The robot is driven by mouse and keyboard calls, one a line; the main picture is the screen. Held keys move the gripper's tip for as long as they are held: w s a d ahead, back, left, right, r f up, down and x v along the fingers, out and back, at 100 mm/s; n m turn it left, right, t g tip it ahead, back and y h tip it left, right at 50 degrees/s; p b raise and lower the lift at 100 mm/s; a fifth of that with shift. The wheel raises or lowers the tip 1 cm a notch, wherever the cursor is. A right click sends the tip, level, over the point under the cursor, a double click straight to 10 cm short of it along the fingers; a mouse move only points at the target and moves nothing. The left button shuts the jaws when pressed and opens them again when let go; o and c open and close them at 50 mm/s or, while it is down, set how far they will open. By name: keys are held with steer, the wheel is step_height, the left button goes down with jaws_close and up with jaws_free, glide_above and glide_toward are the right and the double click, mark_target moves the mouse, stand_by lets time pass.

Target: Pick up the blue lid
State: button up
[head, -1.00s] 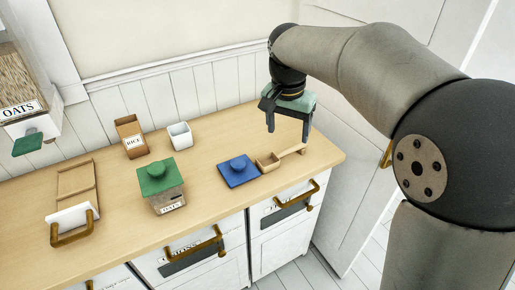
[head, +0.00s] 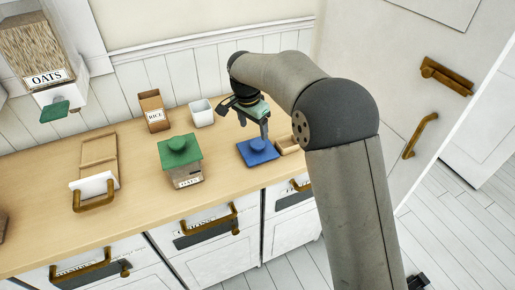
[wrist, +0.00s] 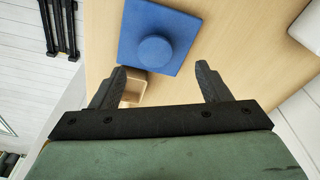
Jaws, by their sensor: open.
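The blue lid (head: 257,151) is a flat square with a round knob on top, lying on the wooden counter. In the wrist view the lid (wrist: 157,40) lies just beyond my fingertips, its knob roughly between them but farther out. My gripper (head: 246,120) is open and empty, above the counter close to the lid. In the wrist view its two black fingers (wrist: 160,78) are spread wide. Nothing is between them but the counter and part of a small wooden scoop.
The wooden scoop (head: 287,144) lies right beside the lid, partly hidden by my arm. A green-lidded container (head: 188,178) stands to the left. A white cup (head: 202,113) and the RICE box (head: 154,110) stand behind. A wooden box with a white front (head: 98,160) is farther left.

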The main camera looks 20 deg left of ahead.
mark_target(258, 143)
steer(key=shift+w+d+f+p, duration=0.1)
steer(key=shift+d+f+p, duration=0.15)
steer(key=shift+f, duration=0.8)
steer(key=shift+w+d+f+p, duration=0.1)
steer(key=shift+f+p, duration=0.3)
steer(key=shift+f, duration=0.6)
steer(key=shift+w+d+f+p, duration=0.1)
steer(key=shift+d+f+p, duration=0.15)
steer(key=shift+f, duration=0.8)
steer(key=shift+c, duration=0.3)
steer(key=c, duration=1)
